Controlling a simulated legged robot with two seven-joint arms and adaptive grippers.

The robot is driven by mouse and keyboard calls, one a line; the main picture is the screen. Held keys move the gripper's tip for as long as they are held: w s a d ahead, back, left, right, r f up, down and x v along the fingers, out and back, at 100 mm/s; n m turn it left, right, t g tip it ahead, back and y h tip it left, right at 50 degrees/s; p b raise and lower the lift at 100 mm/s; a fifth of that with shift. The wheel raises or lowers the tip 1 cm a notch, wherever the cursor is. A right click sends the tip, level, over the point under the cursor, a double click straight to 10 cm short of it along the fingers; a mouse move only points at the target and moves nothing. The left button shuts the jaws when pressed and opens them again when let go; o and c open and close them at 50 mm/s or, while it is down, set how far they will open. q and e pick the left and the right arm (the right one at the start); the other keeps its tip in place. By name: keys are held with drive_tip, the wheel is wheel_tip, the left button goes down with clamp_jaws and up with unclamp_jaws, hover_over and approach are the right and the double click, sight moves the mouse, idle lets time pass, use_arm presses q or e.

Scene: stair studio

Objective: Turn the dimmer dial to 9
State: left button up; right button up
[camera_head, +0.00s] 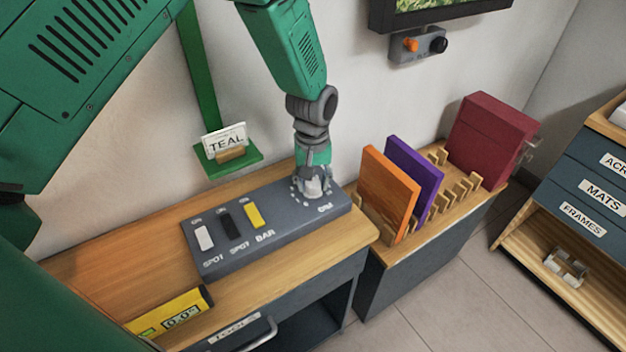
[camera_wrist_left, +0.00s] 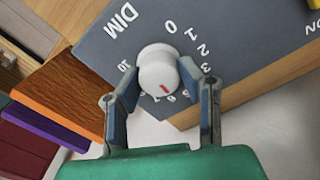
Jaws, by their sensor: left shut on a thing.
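The dimmer dial is a round white knob (camera_wrist_left: 157,68) with a red mark, on the dark grey switch panel (camera_head: 240,250) on the wooden desk. Numbers ring it in the left wrist view, with 0 near the DIM label and 10 by one finger. The red mark points away from the 0, towards the middle numbers, which are partly hidden by the knob and fingers. My left gripper (camera_head: 312,188) reaches down onto the dial at the panel's right end. In the left wrist view its two fingers (camera_wrist_left: 159,72) are shut on the knob from both sides.
Three switches, white (camera_head: 203,238), black (camera_head: 228,224) and yellow (camera_head: 253,215), sit left of the dial. An orange panel (camera_head: 388,190) and a purple panel (camera_head: 416,180) stand in a rack to the right. A TEAL card (camera_head: 225,139) sits behind.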

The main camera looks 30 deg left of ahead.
use_arm(q)
drive_tip(key=shift+s+d+m+p, duration=0.1)
drive_tip(key=shift+s+m+p, duration=0.25)
drive_tip(key=shift+m, duration=0.55)
drive_tip(key=shift+f+m+p, duration=0.1)
drive_tip(key=shift+m+p, duration=0.6)
drive_tip(key=shift+m, duration=0.5)
drive_tip(key=shift+m+p, duration=0.95)
drive_tip(key=shift+m, duration=1.75)
drive_tip(key=shift+m+p, duration=0.75)
drive_tip(key=shift+m, duration=3.65)
drive_tip(key=shift+w+m, duration=0.1)
drive_tip(key=shift+m, duration=0.3)
drive_tip(key=shift+w+m+p, duration=0.15)
drive_tip(key=shift+m+p, duration=0.2)
drive_tip(key=shift+m, duration=0.45)
drive_tip(key=shift+r, duration=0.2)
